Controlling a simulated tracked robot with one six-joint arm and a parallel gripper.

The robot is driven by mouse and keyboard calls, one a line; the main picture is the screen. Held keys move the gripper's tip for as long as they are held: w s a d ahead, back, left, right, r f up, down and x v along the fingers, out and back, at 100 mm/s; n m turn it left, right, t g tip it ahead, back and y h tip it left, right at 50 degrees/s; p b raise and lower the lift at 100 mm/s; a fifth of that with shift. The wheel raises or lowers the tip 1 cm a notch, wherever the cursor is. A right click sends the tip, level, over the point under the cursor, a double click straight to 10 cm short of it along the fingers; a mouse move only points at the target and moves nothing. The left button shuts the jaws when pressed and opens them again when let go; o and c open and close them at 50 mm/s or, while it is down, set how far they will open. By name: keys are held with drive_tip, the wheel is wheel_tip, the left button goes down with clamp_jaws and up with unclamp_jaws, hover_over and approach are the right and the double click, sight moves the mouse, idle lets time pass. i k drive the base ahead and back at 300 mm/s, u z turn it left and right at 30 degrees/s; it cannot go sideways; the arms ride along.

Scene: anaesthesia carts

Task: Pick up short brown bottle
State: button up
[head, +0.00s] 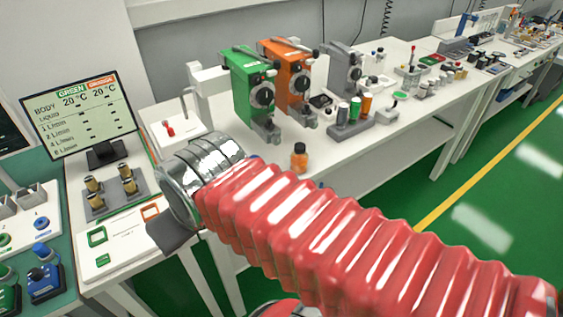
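A short orange-brown bottle (299,160) with a black cap stands upright on the white bench, in front of the orange and green machines. My arm, in a red ribbed sleeve, crosses the head view from the lower right to a silver wrist. Part of my gripper (173,236) shows as a dark grey piece below the wrist, left of the bottle and apart from it. The fingertips are hidden, so I cannot see whether it is open or holds anything.
A green machine (249,88) and an orange machine (290,78) stand behind the bottle. A grey rack (351,128) with coloured cylinders is to its right. A monitor (80,116) stands at left. Bare bench surrounds the bottle; my sleeve passes just in front.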

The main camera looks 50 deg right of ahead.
sight(298, 163)
drive_tip(key=u, duration=2.25)
drive_tip(key=k, duration=1.15)
drive_tip(key=z, duration=0.15)
